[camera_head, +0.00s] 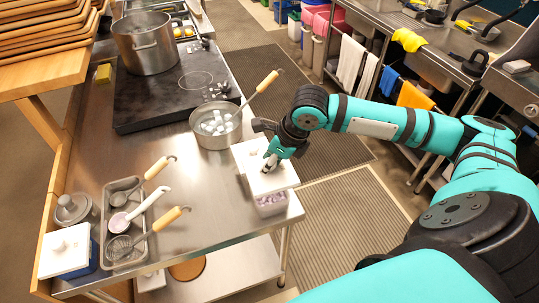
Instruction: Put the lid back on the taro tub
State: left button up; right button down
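The taro tub (271,205) stands near the right edge of the steel counter. It is clear-sided, with purple-white pieces showing through. A white square lid (281,180) is over its top, and the near part of the tub shows below the lid. My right gripper (268,166) comes down from above onto the middle of the lid, with its fingers together around the small handle. The handle is mostly hidden by the fingers, and I cannot tell whether the lid rests fully on the rim. My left gripper is not in view.
A saucepan (216,134) of white pieces with a wooden-handled tool stands just behind the tub. A large pot (146,46) sits on the black hob (160,98). A ladle tray (124,235) and a blue tub with a white lid (66,250) are at left. Mid-counter is clear.

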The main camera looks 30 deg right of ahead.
aim_at(270, 173)
jog(key=shift+w+f+b, duration=0.2)
jog(key=shift+f+b, duration=0.35)
jog(key=shift+f, duration=0.05)
jog(key=shift+f+b, duration=0.3)
jog(key=shift+b, duration=0.1)
notch_tip(270, 173, down, 3)
jog(key=b, duration=0.3)
jog(key=shift+s+r, duration=0.1)
jog(key=shift+r, duration=0.1)
jog(key=shift+f+b, duration=0.35)
jog(key=shift+f, duration=0.6)
jog(key=shift+p, duration=0.9)
jog(key=shift+f+p, duration=0.4)
jog(key=shift+p, duration=0.35)
dwell(0.6)
jog(key=c, duration=0.9)
grip_release()
jog(key=shift+c, duration=0.2)
jog(key=shift+o, duration=0.3)
